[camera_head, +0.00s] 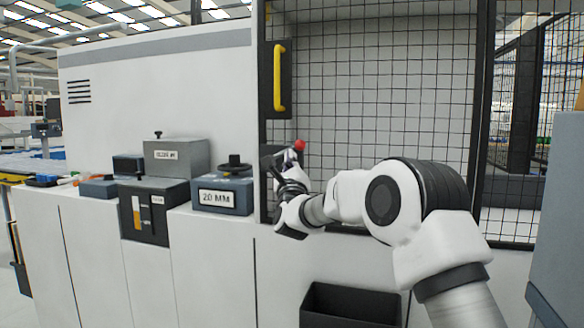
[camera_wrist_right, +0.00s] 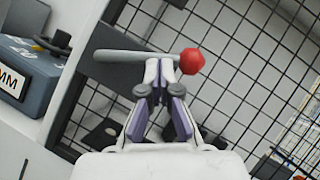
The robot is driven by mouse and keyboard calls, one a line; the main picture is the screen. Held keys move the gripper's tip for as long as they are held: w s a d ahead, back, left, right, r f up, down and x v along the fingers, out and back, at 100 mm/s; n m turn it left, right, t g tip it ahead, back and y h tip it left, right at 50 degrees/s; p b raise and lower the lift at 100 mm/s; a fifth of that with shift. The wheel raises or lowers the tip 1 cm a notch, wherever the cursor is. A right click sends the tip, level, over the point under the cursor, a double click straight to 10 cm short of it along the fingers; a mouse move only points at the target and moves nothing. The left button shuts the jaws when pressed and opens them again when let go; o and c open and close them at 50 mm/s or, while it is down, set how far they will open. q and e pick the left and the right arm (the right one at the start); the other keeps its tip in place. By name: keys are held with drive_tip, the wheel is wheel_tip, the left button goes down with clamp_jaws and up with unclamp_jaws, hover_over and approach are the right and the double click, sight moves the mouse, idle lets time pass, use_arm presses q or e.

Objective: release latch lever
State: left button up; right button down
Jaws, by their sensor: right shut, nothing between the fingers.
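The latch lever is a grey bar with a red ball knob (camera_head: 299,145) at its end, at the left edge of the mesh door. In the right wrist view the grey bar (camera_wrist_right: 118,56) runs across behind my fingertips, with the red knob (camera_wrist_right: 191,61) just right of them. My right gripper (camera_head: 279,172) is shut and empty beside the lever; its fingertips (camera_wrist_right: 161,66) meet in front of the bar. I cannot tell whether they touch it. In the head view my gripper and wrist hide part of the latch. My left gripper is out of view.
A yellow handle (camera_head: 279,78) is fixed above the latch. The black mesh door (camera_head: 390,90) stands behind my right arm. A grey-blue box labelled 20 MM (camera_head: 222,196) sits left of the gripper. A black bin (camera_head: 350,306) is on the front below.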

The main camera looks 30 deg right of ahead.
sight(287, 147)
drive_tip(key=r+n+y+p, duration=0.1)
drive_tip(key=n, duration=0.1)
drive_tip(key=w+r+n+y, duration=0.1)
drive_tip(key=n, duration=0.1)
drive_tip(key=a+r+n+y+p, duration=0.1)
drive_tip(key=n+y, duration=0.1)
drive_tip(key=shift+w+r+p, duration=0.15)
drive_tip(key=shift+r+p, duration=0.1)
drive_tip(key=shift+p, duration=0.05)
drive_tip(key=shift+r, duration=0.1)
idle(0.3)
